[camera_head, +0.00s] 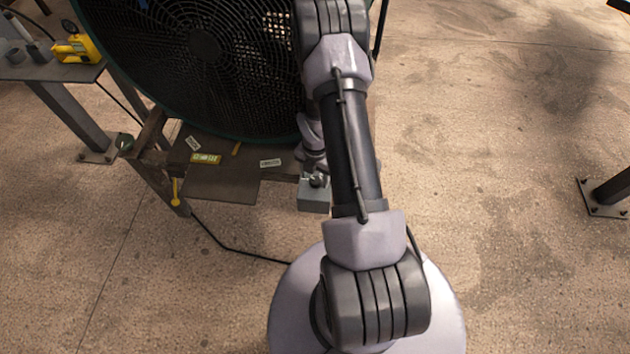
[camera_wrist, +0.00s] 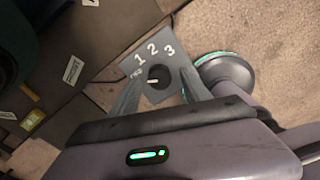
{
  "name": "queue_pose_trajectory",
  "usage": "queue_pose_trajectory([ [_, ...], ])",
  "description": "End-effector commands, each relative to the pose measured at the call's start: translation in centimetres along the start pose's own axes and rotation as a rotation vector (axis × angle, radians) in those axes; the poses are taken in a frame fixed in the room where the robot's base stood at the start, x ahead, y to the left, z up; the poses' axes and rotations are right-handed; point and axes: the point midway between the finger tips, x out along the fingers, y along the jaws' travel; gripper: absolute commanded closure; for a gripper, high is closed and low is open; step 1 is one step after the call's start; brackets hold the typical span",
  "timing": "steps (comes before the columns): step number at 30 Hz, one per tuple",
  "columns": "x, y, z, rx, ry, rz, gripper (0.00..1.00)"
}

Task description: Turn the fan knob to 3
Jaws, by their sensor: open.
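The fan knob (camera_wrist: 160,74) is a dark round dial on a grey control box marked 1, 2 and 3, with small lettering below the 1. Its white mark points left, towards that small lettering. The control box (camera_head: 314,200) shows in the head view at the front right of the fan's stand. The large black fan (camera_head: 205,65) with a dark green rim stands behind it. My gripper (camera_wrist: 162,82) is open, with one finger on each side of the knob. Whether the fingers touch the knob I cannot tell. In the head view my arm partly hides the gripper.
A brown metal plate (camera_head: 222,185) with labels lies beside the control box. A yellow-handled lever (camera_head: 176,190) hangs at its left. A side table (camera_head: 40,72) with a yellow tool stands at the far left. A black cable runs across the floor.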

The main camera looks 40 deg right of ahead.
Motion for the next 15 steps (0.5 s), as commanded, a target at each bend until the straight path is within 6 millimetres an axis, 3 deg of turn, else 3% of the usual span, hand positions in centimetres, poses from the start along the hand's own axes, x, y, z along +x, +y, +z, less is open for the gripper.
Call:
queue_pose_trajectory([
  [3,1.07,0.00,-0.01,0.000,0.000,0.000,0.44],
  [12,1.20,0.00,-0.02,0.001,0.000,0.000,0.44],
  [15,1.19,0.00,-0.02,0.001,0.000,0.000,0.64],
])
